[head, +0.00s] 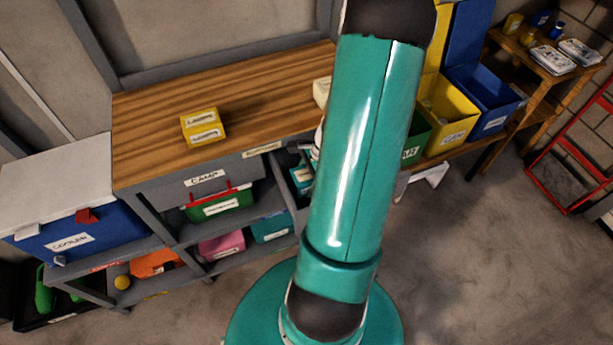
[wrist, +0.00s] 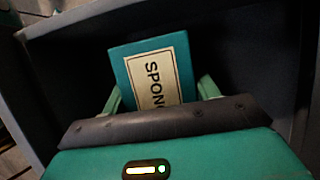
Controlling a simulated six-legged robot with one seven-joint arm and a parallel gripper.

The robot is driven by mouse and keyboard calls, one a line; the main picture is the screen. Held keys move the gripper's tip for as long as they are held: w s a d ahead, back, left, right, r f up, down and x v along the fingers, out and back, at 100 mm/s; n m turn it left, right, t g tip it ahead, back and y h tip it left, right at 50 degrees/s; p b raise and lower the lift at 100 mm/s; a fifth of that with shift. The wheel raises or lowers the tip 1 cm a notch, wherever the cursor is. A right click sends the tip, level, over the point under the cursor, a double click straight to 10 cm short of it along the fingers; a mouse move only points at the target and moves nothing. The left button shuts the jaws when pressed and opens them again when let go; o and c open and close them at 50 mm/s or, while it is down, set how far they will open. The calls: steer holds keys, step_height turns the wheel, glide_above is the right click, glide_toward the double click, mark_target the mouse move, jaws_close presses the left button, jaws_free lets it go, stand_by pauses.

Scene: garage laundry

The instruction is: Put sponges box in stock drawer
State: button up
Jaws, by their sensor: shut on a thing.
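Dark walls of a compartment surround the box at the back and sides. In the head view, a teal box with a pale label (head: 301,175) shows in the opening under the bench, just left of my arm. My arm hides most of my gripper there. I cannot tell which drawer is the stock drawer; a label (head: 262,148) on the bench front is unreadable.
A yellow box (head: 203,126) sits on the wooden bench top (head: 150,105). Below are a CAMP drawer (head: 205,180), a green red-handled box (head: 220,204) and a pink box (head: 222,245). A blue cooler (head: 70,238) stands left; yellow (head: 448,108) and blue (head: 485,100) bins stand right.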

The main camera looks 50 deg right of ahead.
steer(key=shift+f, duration=0.1)
steer(key=o, duration=1.1)
steer(key=shift+s, duration=0.1)
steer(key=shift+c, duration=0.2)
steer(key=v, duration=1.2)
steer(key=shift+d, duration=0.1)
steer(key=w+a+r+n+h, duration=0.1)
steer(key=w+a+r+n, duration=0.3)
steer(key=a+r+n, duration=0.3)
steer(key=w+a+r+n+h, duration=0.2)
steer(key=w+a+r+n, duration=0.2)
steer(key=a+r, duration=0.3)
steer(key=s+a+r+n+t, duration=0.1)
steer(key=a+r+n, duration=0.3)
steer(key=a, duration=0.5)
steer(key=s+a+r+n+t, duration=0.2)
steer(key=s+a+r+n, duration=0.1)
steer(key=a+n, duration=0.6)
steer(key=shift+a+r+h, duration=0.25)
steer(key=shift+r+h, duration=0.15)
steer(key=shift+r, duration=0.1)
